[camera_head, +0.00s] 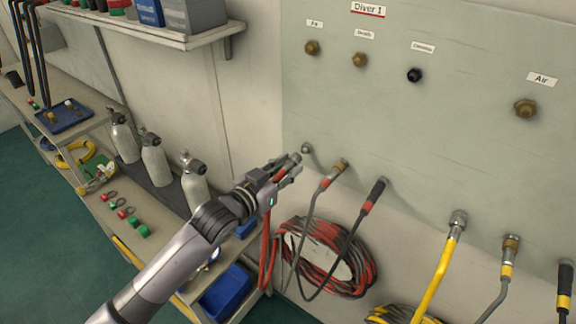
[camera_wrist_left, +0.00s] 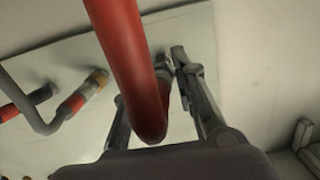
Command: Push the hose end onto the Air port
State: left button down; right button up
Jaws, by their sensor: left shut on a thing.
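My left gripper (camera_head: 284,170) is shut on a red hose close to its grey metal end (camera_head: 294,159), at the panel's lower left. The red hose (camera_wrist_left: 128,60) crosses the left wrist view and partly hides the fingers. A small round grey fitting (camera_head: 307,149) sits on the panel just beyond the hose end; I cannot tell if they touch. A smaller brass port (camera_head: 312,48) under "Diver 1" has a label too small to read surely. My right gripper is not in view.
Several other hose ends hang along the panel, including a grey one (camera_head: 333,173) and a yellow one (camera_head: 450,240). Coiled red hose (camera_head: 340,262) hangs below. Grey cylinders (camera_head: 153,160) stand left, under a shelf (camera_head: 150,30). The panel's middle is clear.

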pick_arm(q)
jog(key=shift+r, duration=0.1)
jog(key=shift+p+v, duration=0.75)
jog(key=shift+v, duration=0.55)
jog(key=shift+s+a+f+p, duration=0.25)
jog(key=shift+s+a+p, duration=0.25)
jog(key=shift+s+a, duration=0.4)
jog(key=shift+s+d, duration=0.1)
jog(key=shift+d, duration=0.05)
jog(key=shift+r, duration=0.35)
notch_tip(320, 180, up, 25)
jog(key=m+t+y+p, duration=0.2)
jog(key=m+y+p, duration=0.1)
jog(key=m, duration=0.7)
send_over(274, 180)
jog(key=a+v, duration=0.1)
jog(key=v, duration=0.2)
jog(key=w+d+b, duration=0.1)
jog(key=w+d, duration=0.4)
jog(key=w, duration=0.1)
jog(key=shift+w+f, duration=0.3)
jog(key=shift+w, duration=0.05)
